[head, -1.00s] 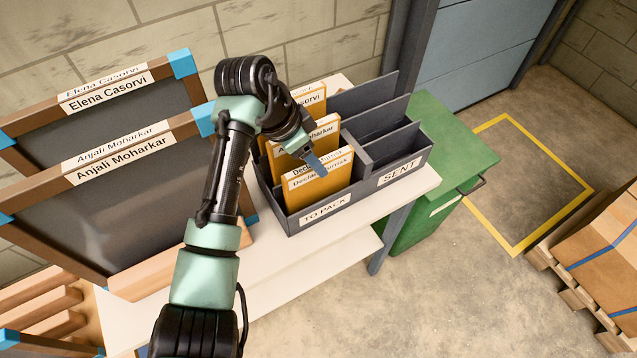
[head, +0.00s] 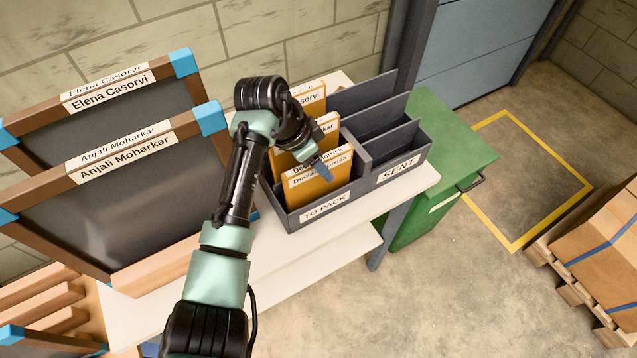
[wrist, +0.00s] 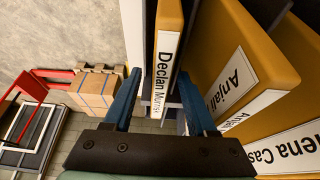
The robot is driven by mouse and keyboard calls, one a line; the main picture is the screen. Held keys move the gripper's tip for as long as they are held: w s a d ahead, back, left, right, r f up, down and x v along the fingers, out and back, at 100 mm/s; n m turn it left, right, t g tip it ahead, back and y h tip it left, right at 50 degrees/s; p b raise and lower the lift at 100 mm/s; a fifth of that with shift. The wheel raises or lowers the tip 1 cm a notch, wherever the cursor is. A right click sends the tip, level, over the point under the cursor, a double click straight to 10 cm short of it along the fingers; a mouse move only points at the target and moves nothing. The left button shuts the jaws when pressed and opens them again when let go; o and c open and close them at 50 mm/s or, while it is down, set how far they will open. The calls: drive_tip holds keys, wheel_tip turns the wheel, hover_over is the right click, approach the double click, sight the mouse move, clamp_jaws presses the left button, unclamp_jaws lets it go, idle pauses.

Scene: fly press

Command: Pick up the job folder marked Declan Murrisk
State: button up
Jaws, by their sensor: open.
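The Declan Murrisk job folder (head: 316,189) is orange with a white name label. It stands at the front of the TO PACK side of the grey rack (head: 365,187). My gripper (head: 325,171) is at this folder's top edge. In the wrist view the open fingers (wrist: 160,80) lie either side of the Declan folder (wrist: 168,20), the right finger between it and the Anjali folder (wrist: 240,75). I cannot tell how deep the fingertips reach. The Anjali Moharkar folder (head: 329,125) and the Elena Casorvi folder (head: 315,99) stand behind, partly hidden by my arm.
The SENT side (head: 398,154) of the rack is empty. The rack stands on a white table (head: 280,275). Dark framed screens (head: 110,220) with name labels stand at left, close to my arm. A green cabinet (head: 450,150) and a pallet with a box (head: 610,240) are to the right.

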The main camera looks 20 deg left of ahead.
clamp_jaws()
idle(0.3)
idle(1.2)
